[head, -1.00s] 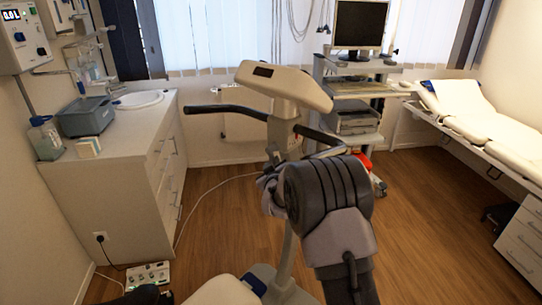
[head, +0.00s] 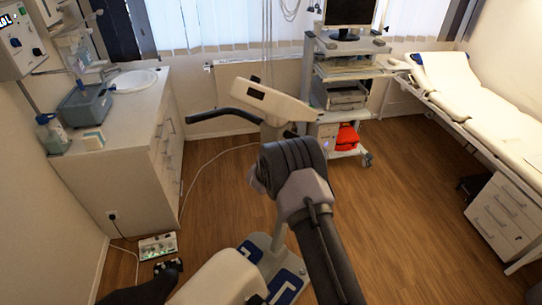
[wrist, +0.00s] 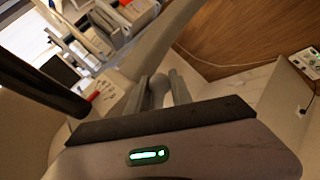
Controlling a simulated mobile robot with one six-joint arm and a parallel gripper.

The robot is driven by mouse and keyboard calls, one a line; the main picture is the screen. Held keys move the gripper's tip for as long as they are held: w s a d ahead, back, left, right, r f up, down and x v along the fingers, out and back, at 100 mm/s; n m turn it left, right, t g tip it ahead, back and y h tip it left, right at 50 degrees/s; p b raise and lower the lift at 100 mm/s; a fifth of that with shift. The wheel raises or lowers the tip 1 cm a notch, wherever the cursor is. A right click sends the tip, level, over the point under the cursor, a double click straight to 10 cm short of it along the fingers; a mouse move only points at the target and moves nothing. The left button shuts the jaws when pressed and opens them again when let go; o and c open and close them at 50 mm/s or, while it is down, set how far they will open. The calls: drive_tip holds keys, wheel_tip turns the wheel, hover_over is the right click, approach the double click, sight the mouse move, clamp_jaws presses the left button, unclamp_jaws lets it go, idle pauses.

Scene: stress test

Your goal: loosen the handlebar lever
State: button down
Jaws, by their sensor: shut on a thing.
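The exercise bike's white console head (head: 272,100) stands ahead of me in the head view. Its dark handlebar (head: 245,115) reaches out to the left; much of the post below is hidden behind my arm. In the wrist view my gripper (wrist: 160,84) has its two grey fingers on either side of a rounded grey lever (wrist: 158,92), shut on it. The pale bike post (wrist: 172,40) runs just beyond the fingers. A dark bar (wrist: 45,88) crosses the left of the wrist view. My gripper is hidden in the head view.
A white cabinet with a sink (head: 135,80) stands at the left. A monitor cart (head: 345,95) with a red item (head: 347,138) is behind the bike. An examination couch (head: 470,95) and a drawer unit (head: 503,215) are at the right. Wooden floor (head: 405,180) is clear between.

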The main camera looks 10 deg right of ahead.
idle(0.4)
drive_tip(key=c, duration=1.2)
unclamp_jaws()
drive_tip(key=shift+a, duration=0.2)
drive_tip(key=shift+o, duration=0.2)
drive_tip(key=shift+r, duration=0.1)
drive_tip(key=shift+w+d, duration=0.1)
